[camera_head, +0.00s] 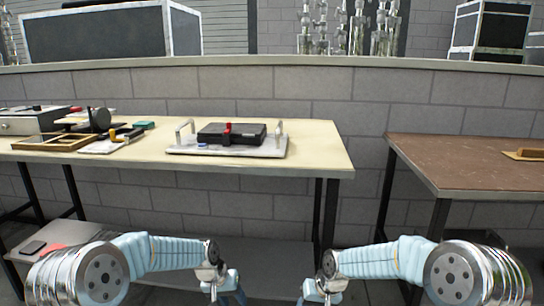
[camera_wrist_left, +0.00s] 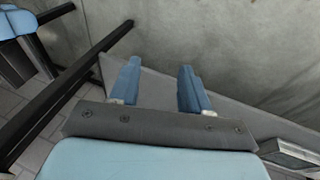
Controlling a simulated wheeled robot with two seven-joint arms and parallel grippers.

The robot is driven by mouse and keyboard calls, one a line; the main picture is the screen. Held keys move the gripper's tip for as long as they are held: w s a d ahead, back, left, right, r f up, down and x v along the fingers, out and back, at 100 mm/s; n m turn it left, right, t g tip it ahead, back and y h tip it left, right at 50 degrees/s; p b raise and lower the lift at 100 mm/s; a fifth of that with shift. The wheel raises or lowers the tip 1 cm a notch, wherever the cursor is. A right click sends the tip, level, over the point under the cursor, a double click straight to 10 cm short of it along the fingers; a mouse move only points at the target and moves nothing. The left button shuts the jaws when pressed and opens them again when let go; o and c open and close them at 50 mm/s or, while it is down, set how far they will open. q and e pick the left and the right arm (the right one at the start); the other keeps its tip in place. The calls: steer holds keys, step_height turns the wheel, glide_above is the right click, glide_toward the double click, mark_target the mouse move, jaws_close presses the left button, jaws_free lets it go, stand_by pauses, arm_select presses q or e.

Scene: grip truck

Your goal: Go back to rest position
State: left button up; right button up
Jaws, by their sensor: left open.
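My left gripper (camera_head: 228,292) hangs low at the bottom middle of the head view, in front of the light-topped table and below its top. In the left wrist view, its two blue fingers (camera_wrist_left: 158,88) are apart, with nothing between them. My right gripper (camera_head: 312,294) hangs low beside it, a short gap to the right. Its fingertips are small and partly cut off by the lower edge, so its opening cannot be told. Both arms are folded in a near mirror pose. Neither gripper visibly touches a table.
The light table (camera_head: 320,150) bears a white tray with handles (camera_head: 185,150), a black case (camera_head: 252,134) with a red part (camera_head: 227,130), and several tools at left. A brown table (camera_head: 450,165) stands at right. A block wall (camera_head: 350,95) closes the back.

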arm_select(q)
steer(key=s+f, duration=0.8)
steer(key=f, duration=0.4)
steer(key=s+f+n, duration=0.1)
steer(key=s+f, duration=0.2)
steer(key=s, duration=0.4)
steer(key=s+f+g, duration=0.1)
steer(key=s+f, duration=0.1)
steer(key=s, duration=0.5)
steer(key=s+f+n+h, duration=0.1)
steer(key=s+f, duration=0.2)
steer(key=s, duration=0.4)
steer(key=shift+f+n, duration=0.3)
steer(key=shift+f, duration=0.05)
arm_select(e)
steer(key=s+f+m, duration=0.1)
steer(key=s+f, duration=0.9)
steer(key=s, duration=0.3)
steer(key=s+f+m+g, duration=0.1)
steer(key=s+f, duration=0.9)
steer(key=s, duration=0.3)
steer(key=shift+s+d+g+y, duration=0.25)
steer(key=shift+d+g+y, duration=0.05)
steer(key=shift+d+y, duration=0.1)
arm_select(q)
steer(key=shift+s, duration=0.1)
